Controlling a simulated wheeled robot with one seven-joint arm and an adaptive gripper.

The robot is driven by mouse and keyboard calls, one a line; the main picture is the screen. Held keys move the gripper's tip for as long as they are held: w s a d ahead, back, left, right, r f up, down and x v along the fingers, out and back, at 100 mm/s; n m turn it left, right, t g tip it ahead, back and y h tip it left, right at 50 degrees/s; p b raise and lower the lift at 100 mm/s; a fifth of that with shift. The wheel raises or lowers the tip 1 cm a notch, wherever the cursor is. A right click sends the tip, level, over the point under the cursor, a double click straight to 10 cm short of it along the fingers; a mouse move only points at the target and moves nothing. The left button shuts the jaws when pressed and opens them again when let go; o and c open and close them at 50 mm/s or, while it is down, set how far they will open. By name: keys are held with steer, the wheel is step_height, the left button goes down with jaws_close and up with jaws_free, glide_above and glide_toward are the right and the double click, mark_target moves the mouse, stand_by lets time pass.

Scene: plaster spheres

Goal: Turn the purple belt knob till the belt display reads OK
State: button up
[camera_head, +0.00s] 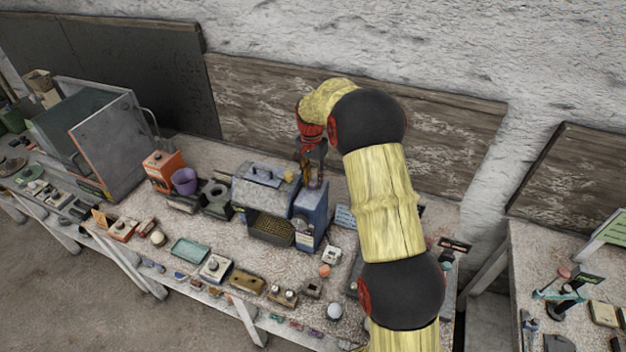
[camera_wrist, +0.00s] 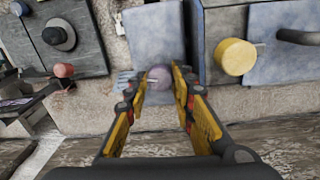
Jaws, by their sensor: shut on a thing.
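The purple belt knob (camera_wrist: 159,76) sits on a blue-grey box face (camera_wrist: 152,32) in the wrist view, with a pale pointer mark on it. My gripper (camera_wrist: 160,80) has its yellow and black fingers on both sides of the knob and is shut on it. In the head view my gripper (camera_head: 313,172) is at the top of a narrow blue box (camera_head: 314,204) on the bench, and the knob cannot be made out there. I cannot make out a belt display reading in either view.
A yellow knob (camera_wrist: 235,57) and a dark handle (camera_wrist: 299,37) are right of my gripper in the wrist view. A black knob (camera_wrist: 56,36) and a reddish knob (camera_wrist: 64,70) are at left. Several small devices crowd the bench; the wooden wall board (camera_head: 260,98) is behind.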

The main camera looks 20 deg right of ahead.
mark_target(312, 182)
steer(key=shift+n, duration=0.3)
jaws_close()
steer(key=n, duration=0.3)
steer(key=shift+n, duration=2.5)
steer(key=o, duration=0.8)
jaws_free()
step_height(312, 182, up, 12)
steer(key=shift+a, duration=0.25)
